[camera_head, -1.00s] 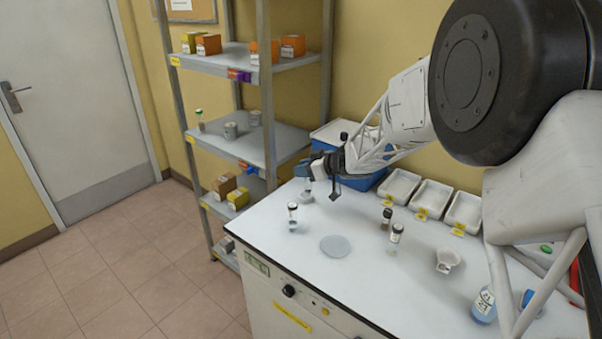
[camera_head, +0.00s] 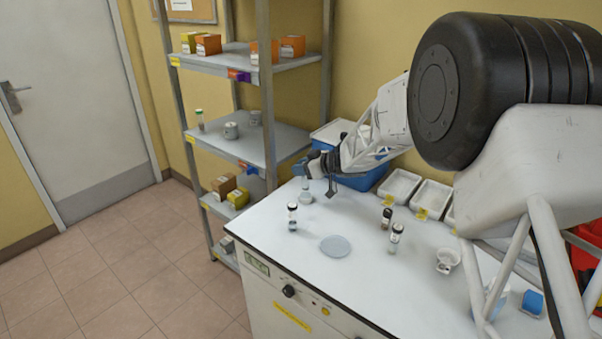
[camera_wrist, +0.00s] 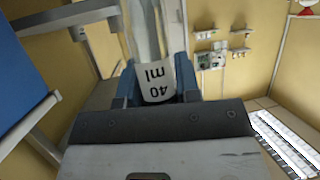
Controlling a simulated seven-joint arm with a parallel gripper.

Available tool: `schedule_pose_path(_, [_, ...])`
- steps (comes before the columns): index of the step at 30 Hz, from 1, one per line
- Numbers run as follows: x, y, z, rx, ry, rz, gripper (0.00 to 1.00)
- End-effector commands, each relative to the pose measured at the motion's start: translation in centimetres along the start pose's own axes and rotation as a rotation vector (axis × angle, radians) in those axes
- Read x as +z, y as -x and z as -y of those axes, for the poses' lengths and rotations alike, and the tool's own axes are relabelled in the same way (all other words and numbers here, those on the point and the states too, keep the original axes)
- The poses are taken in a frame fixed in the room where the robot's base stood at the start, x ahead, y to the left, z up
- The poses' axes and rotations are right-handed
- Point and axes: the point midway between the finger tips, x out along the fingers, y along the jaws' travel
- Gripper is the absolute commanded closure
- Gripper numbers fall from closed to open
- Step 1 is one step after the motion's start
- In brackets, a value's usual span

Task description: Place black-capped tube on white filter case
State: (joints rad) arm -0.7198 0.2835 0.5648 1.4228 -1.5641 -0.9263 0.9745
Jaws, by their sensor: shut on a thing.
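My gripper (camera_head: 302,168) is over the back left of the white bench, its blue fingers shut on a tube (camera_head: 305,184). The wrist view shows the tube's white "40 ml" label (camera_wrist: 157,82) between the fingers. Its cap is hidden, so I cannot tell the colour. A small round white filter case (camera_head: 305,198) lies directly below the held tube. I cannot tell whether they touch. Other dark-capped tubes stand upright on the bench: one front left (camera_head: 292,217), and two to the right (camera_head: 387,218) (camera_head: 396,238).
A clear round dish (camera_head: 335,246) lies mid-bench. White trays (camera_head: 399,185) line the back, right of a blue bin (camera_head: 362,180). A white funnel-like cup (camera_head: 447,260) is at the right. A metal shelf (camera_head: 262,145) stands close on the left.

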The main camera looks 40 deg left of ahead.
Motion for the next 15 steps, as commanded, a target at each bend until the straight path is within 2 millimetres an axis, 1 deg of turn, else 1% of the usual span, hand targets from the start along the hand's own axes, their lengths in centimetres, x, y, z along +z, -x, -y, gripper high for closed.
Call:
schedule_pose_path(3, [1.1,-0.5,0.0,0.001,0.001,-0.001,0.93])
schedule_pose_path(6, [1.7,-0.7,0.0,0.001,0.0,-0.001,0.93])
schedule_pose_path(15, [1.8,-0.8,0.0,0.001,0.001,-0.001,0.93])
